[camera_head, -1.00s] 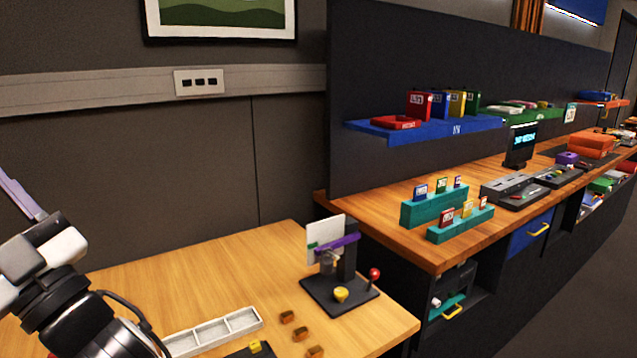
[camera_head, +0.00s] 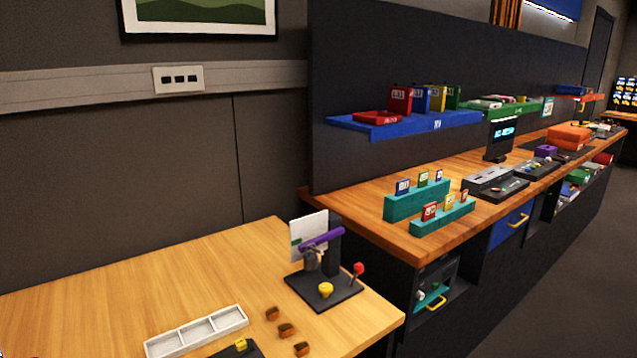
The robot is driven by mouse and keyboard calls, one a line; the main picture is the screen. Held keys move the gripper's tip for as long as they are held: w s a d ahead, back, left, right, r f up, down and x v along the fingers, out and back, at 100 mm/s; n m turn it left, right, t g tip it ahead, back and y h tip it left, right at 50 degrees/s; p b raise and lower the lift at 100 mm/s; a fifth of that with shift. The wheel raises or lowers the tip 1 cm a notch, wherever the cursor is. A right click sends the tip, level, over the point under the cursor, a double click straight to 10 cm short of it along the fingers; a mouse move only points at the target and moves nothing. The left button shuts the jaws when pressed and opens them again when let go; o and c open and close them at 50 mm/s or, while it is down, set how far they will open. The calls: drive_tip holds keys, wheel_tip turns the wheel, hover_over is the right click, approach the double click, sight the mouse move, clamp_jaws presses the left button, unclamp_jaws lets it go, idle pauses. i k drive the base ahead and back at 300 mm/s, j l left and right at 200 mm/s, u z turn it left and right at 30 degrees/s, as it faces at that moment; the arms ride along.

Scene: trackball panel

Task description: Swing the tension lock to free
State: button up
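A small black device (camera_head: 318,292) stands near the right corner of the light wooden table. It has a dark upright post, a purple bar (camera_head: 322,239) across its top, a yellow knob (camera_head: 326,289) on its base and a red-balled lever (camera_head: 358,269) at its right side. A white card (camera_head: 308,228) stands behind it. I cannot tell which part is the tension lock or what position it is in. My gripper is not in view.
A white compartment tray (camera_head: 197,332) and several small brown blocks (camera_head: 285,330) lie in front of the device. A black item with a yellow piece (camera_head: 240,346) is at the bottom edge. A longer bench (camera_head: 380,228) adjoins on the right.

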sight(358, 268)
drive_tip(key=i+l+z, duration=0.15)
drive_tip(key=z, duration=0.2)
drive_tip(key=i+l+z, duration=0.2)
drive_tip(key=z, duration=0.15)
drive_tip(key=i+l+z, duration=0.1)
drive_tip(key=i+z, duration=0.25)
drive_tip(key=k+l, duration=0.05)
drive_tip(key=k, duration=0.05)
